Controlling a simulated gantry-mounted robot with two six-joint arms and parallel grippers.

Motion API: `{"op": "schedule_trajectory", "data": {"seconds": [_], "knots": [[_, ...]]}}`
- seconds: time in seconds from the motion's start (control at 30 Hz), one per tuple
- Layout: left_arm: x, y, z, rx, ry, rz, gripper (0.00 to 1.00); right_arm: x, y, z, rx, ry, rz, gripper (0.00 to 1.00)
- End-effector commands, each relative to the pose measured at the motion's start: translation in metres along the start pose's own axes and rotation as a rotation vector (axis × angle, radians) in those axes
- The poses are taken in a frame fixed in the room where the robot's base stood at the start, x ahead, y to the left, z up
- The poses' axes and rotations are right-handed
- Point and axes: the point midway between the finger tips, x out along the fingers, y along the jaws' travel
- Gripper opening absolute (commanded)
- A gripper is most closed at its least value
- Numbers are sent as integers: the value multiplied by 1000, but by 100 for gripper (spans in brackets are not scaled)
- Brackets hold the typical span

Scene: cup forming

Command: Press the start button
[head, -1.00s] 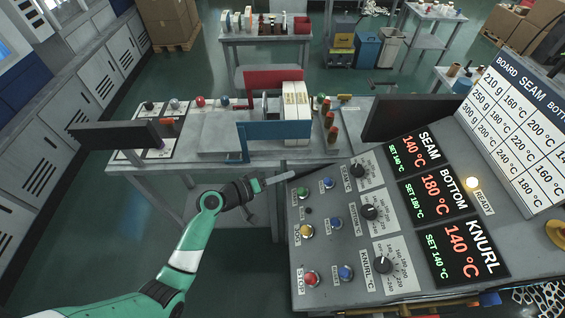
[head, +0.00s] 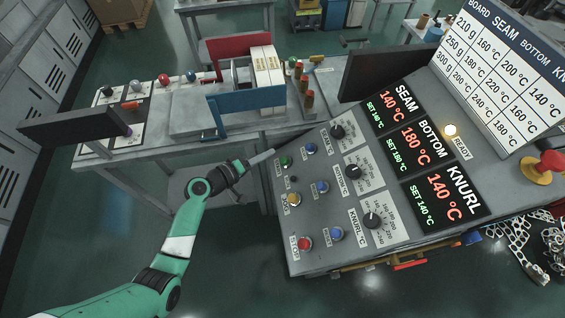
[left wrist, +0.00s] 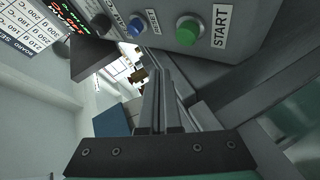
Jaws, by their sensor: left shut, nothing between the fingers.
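The green start button (head: 286,161) is at the far left corner of the grey control panel (head: 325,255) in the head view. In the left wrist view the start button (left wrist: 188,31) sits beside its START label (left wrist: 220,26), near the top. My left gripper (head: 272,153) is shut and empty, its fingertips close to the panel's far left corner near the button. In the left wrist view the shut fingers (left wrist: 160,75) point away below and left of the button, with a visible gap. I cannot tell whether they touch the panel. My right gripper is not in view.
Other buttons on the panel are blue (head: 310,148), yellow (head: 294,199) and a red stop button (head: 305,243). Dials (head: 353,172) and temperature displays (head: 420,150) stand to their right. The ready lamp (head: 450,130) is lit. A workbench (head: 150,154) lies behind.

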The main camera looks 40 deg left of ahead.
Motion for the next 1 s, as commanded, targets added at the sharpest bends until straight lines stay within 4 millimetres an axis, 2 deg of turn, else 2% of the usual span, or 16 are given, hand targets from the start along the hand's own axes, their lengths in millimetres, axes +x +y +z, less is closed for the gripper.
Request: {"op": "schedule_trajectory", "data": {"seconds": [0.03, 0.1, 0.3, 1.0], "knots": [[7, -9, 6, 0, -1, 0, 0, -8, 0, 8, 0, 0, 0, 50], [13, -14, 11, 1, -2, 0, 0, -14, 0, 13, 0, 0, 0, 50], [25, -20, 19, 1, -1, 0, 0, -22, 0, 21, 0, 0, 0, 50], [27, -20, 20, 0, 1, -1, 0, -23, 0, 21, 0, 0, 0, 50]]}}
